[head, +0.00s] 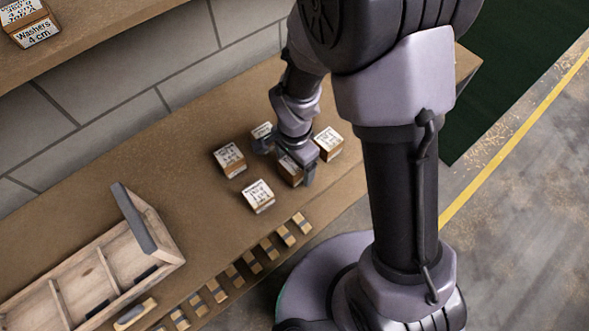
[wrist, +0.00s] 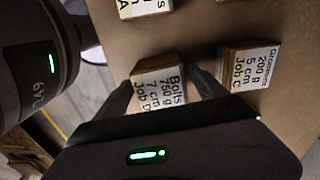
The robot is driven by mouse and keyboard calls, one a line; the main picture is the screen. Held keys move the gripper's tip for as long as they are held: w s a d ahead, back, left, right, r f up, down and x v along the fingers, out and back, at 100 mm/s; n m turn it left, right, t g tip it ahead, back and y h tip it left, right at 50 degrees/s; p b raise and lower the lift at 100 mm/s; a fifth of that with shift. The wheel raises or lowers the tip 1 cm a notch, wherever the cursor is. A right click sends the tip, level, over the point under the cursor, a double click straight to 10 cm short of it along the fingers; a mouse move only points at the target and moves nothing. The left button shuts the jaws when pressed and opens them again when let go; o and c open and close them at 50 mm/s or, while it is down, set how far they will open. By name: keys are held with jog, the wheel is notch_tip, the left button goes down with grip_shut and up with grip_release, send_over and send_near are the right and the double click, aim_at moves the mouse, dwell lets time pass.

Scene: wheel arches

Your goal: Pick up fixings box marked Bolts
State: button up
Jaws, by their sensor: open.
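The fixings box marked Bolts (wrist: 158,86) shows in the wrist view, with a white label reading "Bolts 750 g 7 cm Job D". My gripper (wrist: 162,90) is open, with one finger on each side of this box; I cannot tell whether either finger touches it. In the head view my gripper (head: 285,167) is low over the bench, around a box (head: 290,172) that it partly hides. Another box (wrist: 248,70), its label reading "200 g 5 cm Job C", stands to the right in the wrist view.
Other labelled boxes stand close around: one at left (head: 229,159), one in front (head: 258,196), one at right (head: 328,142), one behind (head: 262,131). A wooden tray (head: 160,232) lies at the left. Small blocks line the bench's front edge. A Washers box (head: 36,34) sits on the upper shelf.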

jog(key=shift+f, duration=0.8)
jog(key=shift+r, duration=0.2)
jog(key=shift+c, duration=0.2)
grip_shut()
jog(key=shift+w, duration=0.1)
